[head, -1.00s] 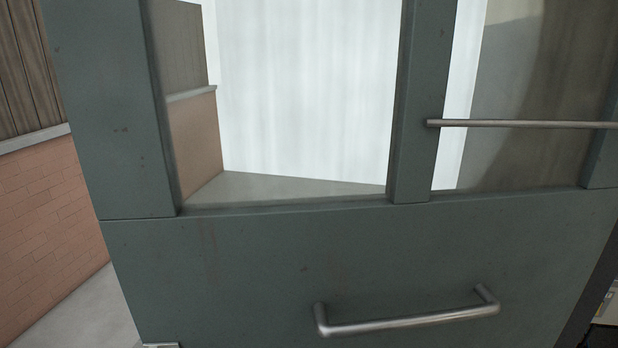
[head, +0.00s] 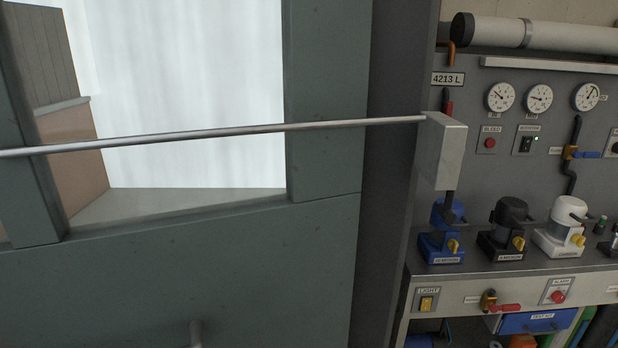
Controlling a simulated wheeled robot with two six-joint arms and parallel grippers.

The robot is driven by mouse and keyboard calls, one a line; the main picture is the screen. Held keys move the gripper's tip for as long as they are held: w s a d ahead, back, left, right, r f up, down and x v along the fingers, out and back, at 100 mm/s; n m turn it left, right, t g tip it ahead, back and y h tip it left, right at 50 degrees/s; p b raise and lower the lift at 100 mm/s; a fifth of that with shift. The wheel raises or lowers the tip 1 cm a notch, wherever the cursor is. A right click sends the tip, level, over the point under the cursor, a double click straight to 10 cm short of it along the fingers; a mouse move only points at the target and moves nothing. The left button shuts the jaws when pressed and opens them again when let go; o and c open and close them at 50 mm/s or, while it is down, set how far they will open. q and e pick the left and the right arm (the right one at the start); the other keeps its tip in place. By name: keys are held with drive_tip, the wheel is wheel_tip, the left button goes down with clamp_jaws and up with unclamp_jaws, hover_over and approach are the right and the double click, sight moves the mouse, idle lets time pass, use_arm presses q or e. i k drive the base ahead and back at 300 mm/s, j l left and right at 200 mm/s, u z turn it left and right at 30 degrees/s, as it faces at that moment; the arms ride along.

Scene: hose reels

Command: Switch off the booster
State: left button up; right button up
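I cannot tell which way the rocker is set. A red button (head: 490,143) on its own plate is to its left, and round gauges (head: 539,97) are above. Neither of my grippers shows in the head view.
A green-grey glazed door (head: 200,270) with a long metal bar (head: 220,133) fills the left and middle. A metal box (head: 441,150) is at the bar's right end. Pumps (head: 510,225) stand on a ledge under the panel; an amber light switch (head: 427,303) is below.

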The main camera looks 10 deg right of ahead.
sight(527, 142)
drive_tip(key=l+z, duration=0.3)
drive_tip(key=z, duration=0.15)
drive_tip(key=i+l+z, duration=0.1)
drive_tip(key=l+z, duration=0.15)
drive_tip(key=z, duration=0.15)
drive_tip(key=i+l+z, duration=0.1)
drive_tip(key=l+z, duration=0.15)
drive_tip(key=z, duration=0.2)
drive_tip(key=i+l+z, duration=0.2)
drive_tip(key=i+l, duration=0.25)
drive_tip(key=i, duration=0.2)
drive_tip(key=i+l+z, duration=0.1)
drive_tip(key=i+l, duration=0.15)
drive_tip(key=i, duration=0.25)
